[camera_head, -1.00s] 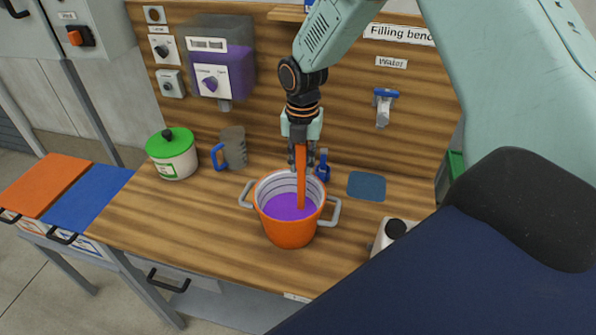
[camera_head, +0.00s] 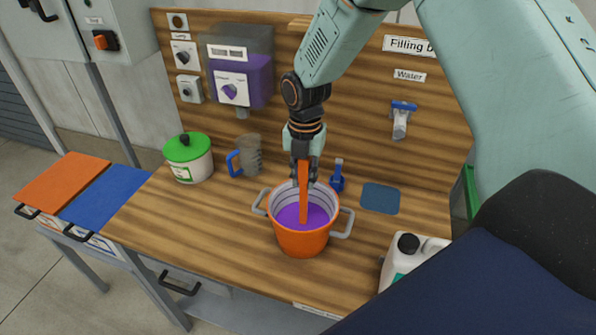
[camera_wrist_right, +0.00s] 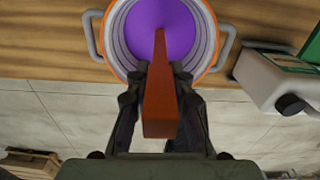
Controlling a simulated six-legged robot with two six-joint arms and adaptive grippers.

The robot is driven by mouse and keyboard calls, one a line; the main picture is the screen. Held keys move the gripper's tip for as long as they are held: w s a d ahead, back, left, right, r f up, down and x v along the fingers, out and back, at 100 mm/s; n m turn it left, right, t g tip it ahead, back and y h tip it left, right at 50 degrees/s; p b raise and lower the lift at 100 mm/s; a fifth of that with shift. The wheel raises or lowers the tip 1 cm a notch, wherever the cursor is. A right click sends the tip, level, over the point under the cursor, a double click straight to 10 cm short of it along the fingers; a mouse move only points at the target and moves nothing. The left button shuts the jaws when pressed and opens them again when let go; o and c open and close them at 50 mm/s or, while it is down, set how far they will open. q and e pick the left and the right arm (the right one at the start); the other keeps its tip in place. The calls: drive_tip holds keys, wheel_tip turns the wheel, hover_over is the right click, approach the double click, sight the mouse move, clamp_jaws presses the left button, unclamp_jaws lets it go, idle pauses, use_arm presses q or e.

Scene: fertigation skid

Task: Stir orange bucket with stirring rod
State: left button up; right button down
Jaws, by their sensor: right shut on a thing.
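An orange bucket (camera_head: 303,240) with grey side handles stands on the wooden bench and holds purple liquid. It also shows from above in the right wrist view (camera_wrist_right: 211,50). My right gripper (camera_head: 307,172) is above the bucket, shut on the orange stirring rod (camera_head: 303,195). The rod is close to upright and its lower end reaches the purple liquid; the tip cannot be made out. In the right wrist view the rod (camera_wrist_right: 160,95) sits between the two fingers. My left gripper is not in view.
A green-lidded pot (camera_head: 190,165), a jug with a blue handle (camera_head: 247,160) and a small blue tool (camera_head: 337,178) stand behind the bucket. A blue mat (camera_head: 380,198) and a white canister (camera_head: 405,262) are to its right. The bench front left is clear.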

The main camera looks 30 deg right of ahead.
drive_tip(key=shift+w, duration=0.1)
drive_tip(key=shift+a+r, duration=0.2)
drive_tip(key=shift+r, duration=0.2)
drive_tip(key=shift+d+r, duration=0.2)
drive_tip(key=shift+r, duration=1.2)
drive_tip(key=shift+a+r, duration=0.15)
drive_tip(key=shift+r, duration=5.55)
